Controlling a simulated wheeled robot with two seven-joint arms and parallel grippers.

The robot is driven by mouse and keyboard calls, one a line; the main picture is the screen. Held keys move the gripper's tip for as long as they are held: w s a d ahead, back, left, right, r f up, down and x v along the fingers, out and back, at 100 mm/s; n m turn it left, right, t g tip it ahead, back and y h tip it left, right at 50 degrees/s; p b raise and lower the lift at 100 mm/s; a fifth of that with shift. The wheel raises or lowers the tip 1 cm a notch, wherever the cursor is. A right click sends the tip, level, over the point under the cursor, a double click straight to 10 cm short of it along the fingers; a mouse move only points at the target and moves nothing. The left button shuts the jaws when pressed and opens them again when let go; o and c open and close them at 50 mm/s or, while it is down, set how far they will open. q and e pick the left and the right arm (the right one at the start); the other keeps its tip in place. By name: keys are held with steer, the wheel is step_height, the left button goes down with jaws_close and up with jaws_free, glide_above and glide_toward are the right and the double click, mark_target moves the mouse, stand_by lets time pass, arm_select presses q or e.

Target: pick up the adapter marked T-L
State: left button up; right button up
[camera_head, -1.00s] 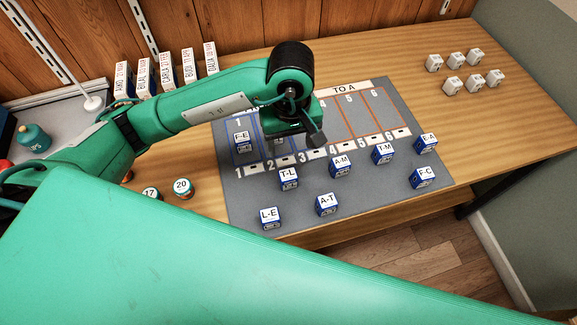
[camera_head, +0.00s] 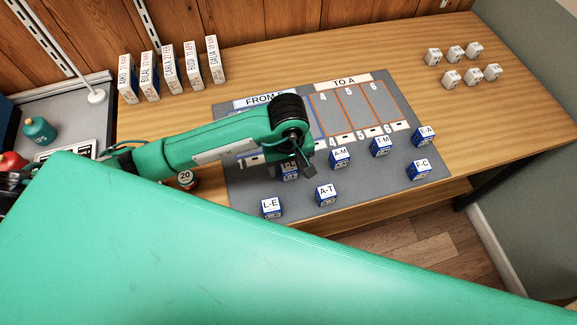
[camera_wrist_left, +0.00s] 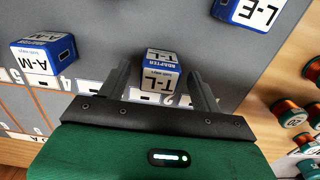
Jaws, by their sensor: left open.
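The T-L adapter (camera_wrist_left: 160,72), a small blue and white box, stands on the grey mat (camera_head: 372,190). In the left wrist view it shows between the fingers of my left gripper (camera_wrist_left: 160,85), which is open. A finger is on either side, with a gap visible on each side; whether either one touches cannot be told. In the head view my gripper (camera_head: 296,165) is over the T-L adapter (camera_head: 289,172), hiding its label and most of it. My right gripper is not in view.
Adapters A-M (camera_head: 340,158), A-T (camera_head: 326,195), L-E (camera_head: 272,208), T-M (camera_head: 381,146), F-C (camera_head: 419,169) and E-A (camera_head: 424,136) stand around on the mat. Several white cubes (camera_head: 452,79) are at the back right. A labelled 20 spool (camera_head: 186,179) stands left of the mat.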

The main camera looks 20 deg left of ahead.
arm_select(q)
steer(key=shift+f, duration=0.9)
steer(key=c, duration=1)
steer(key=shift+c, duration=0.3)
steer(key=shift+r, duration=0.15)
